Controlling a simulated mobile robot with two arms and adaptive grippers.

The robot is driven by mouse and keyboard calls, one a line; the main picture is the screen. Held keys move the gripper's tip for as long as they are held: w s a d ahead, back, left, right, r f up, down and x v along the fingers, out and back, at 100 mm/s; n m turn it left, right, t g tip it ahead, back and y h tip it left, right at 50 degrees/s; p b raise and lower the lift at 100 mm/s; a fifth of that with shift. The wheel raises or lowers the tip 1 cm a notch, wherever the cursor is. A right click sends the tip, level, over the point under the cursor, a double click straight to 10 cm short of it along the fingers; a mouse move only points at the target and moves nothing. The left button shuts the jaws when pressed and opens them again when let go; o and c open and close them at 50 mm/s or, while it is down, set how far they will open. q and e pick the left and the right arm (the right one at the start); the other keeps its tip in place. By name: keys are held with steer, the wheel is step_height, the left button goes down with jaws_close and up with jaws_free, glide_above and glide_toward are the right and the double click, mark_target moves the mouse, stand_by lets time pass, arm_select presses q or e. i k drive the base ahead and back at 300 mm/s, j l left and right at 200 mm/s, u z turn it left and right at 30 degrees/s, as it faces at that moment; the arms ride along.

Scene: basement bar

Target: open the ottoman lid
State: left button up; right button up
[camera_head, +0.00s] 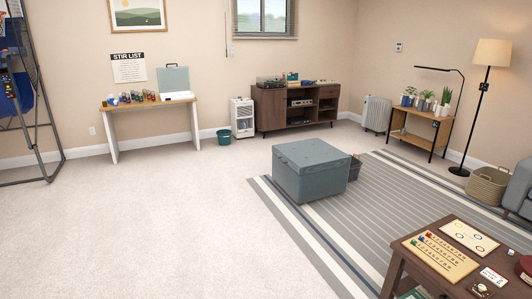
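The ottoman (311,170) is a grey-blue box standing partly on the striped rug, right of the middle of the view. Its flat lid (311,153) looks shut. Neither of my grippers shows in this view. The inside of the ottoman is hidden.
A dark basket (355,168) stands close behind the ottoman at its right. A wooden table (408,258) with board games fills the front right corner. A striped rug (390,205) lies around the ottoman's right side. The pale carpet (150,225) to the left is clear.

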mark_target(308, 156)
steer(key=i+z, duration=0.15)
steer(key=i, duration=2.1)
